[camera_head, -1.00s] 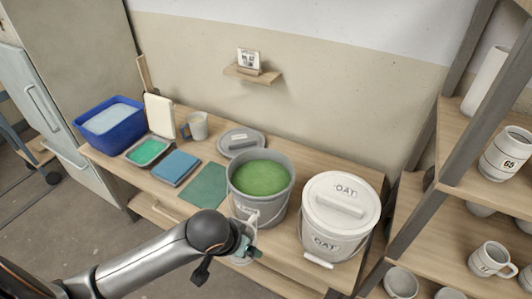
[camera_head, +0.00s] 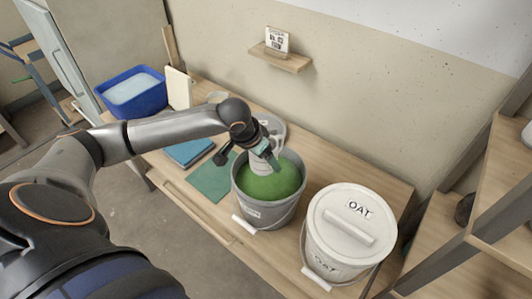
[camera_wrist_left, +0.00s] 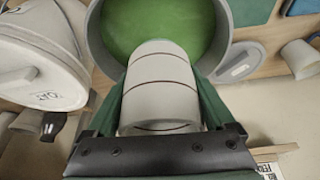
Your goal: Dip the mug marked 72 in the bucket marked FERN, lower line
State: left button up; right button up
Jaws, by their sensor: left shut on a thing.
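The open grey bucket (camera_head: 262,214) holds green glaze (camera_head: 285,185) and stands on the bench. Its front label is too small to read. My left gripper (camera_head: 266,158) is over the bucket and shut on a pale mug (camera_head: 258,166). In the left wrist view the mug (camera_wrist_left: 160,85) sits between the green fingers, with dark lines around its wall and one end towards the glaze (camera_wrist_left: 150,22). I cannot tell whether it touches the glaze. The mug's number is not visible. My right gripper is not in view.
A lidded white bucket marked OAT (camera_head: 345,232) stands close on the right. A grey lid (camera_head: 272,126) lies behind the open bucket. A teal mat (camera_head: 211,181), blue block (camera_head: 188,152) and blue tub (camera_head: 134,95) are to the left. Shelving (camera_head: 495,215) stands at the right.

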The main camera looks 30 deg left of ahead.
pick_arm(q)
notch_tip(320, 180, down, 2)
jog(key=shift+f+b, duration=0.2)
jog(key=shift+b, duration=0.6)
jog(key=shift+w+r+p, duration=0.1)
jog(key=shift+r+p, duration=0.35)
jog(key=shift+p, duration=0.35)
notch_tip(320, 180, down, 5)
jog(key=shift+r+b, duration=0.1)
jog(key=shift+b, duration=0.35)
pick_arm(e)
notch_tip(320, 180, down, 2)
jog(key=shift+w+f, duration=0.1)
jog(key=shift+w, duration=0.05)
pick_arm(q)
notch_tip(320, 180, down, 4)
jog(key=shift+f, duration=0.25)
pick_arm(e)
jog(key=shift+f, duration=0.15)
